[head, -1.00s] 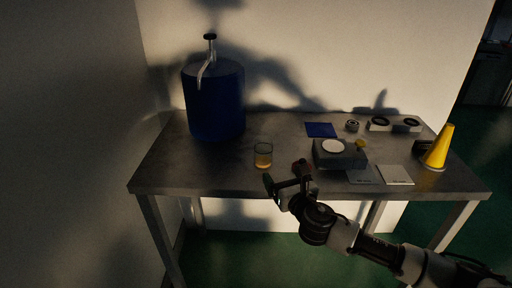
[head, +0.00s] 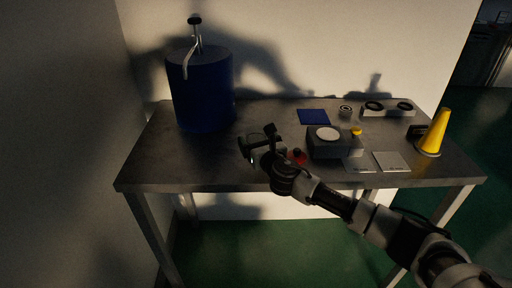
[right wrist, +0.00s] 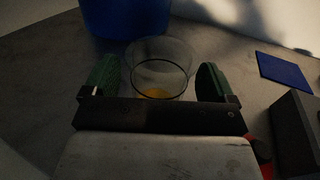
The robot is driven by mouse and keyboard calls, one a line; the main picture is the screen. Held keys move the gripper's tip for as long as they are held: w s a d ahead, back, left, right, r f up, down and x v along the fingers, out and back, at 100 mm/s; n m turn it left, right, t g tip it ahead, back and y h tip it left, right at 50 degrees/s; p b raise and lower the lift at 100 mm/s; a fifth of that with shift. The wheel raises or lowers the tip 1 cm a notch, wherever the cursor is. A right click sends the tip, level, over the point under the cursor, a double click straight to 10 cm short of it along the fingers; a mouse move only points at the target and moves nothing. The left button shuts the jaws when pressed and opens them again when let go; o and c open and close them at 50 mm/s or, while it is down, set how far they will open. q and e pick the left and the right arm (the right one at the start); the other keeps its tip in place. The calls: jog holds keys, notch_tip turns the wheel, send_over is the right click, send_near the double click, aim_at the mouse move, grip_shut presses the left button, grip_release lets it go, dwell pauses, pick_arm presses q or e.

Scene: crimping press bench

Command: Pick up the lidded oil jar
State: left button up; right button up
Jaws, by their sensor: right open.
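A clear glass jar (right wrist: 160,58) with a little amber liquid (right wrist: 157,93) at its bottom stands on the bench. I cannot make out a lid on it. In the right wrist view it is between the two green-padded fingers of my right gripper (right wrist: 159,80), which is open, with a gap visible on each side. In the head view my right gripper (head: 257,137) is in front of the jar (head: 257,138) and hides most of it. My left gripper is not in view.
A blue drum (head: 202,92) with a tap stands behind the jar. A red item with a black top (head: 297,156) is just right of my gripper. The bench's left front is clear.

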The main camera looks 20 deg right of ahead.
jog(key=shift+w+a, duration=0.15)
jog(key=shift+w, duration=0.95)
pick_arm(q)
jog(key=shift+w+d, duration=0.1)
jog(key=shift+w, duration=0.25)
pick_arm(e)
jog(key=shift+c, duration=1.1)
jog(key=c, duration=0.8)
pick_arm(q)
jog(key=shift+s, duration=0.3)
pick_arm(e)
jog(key=shift+r, duration=0.15)
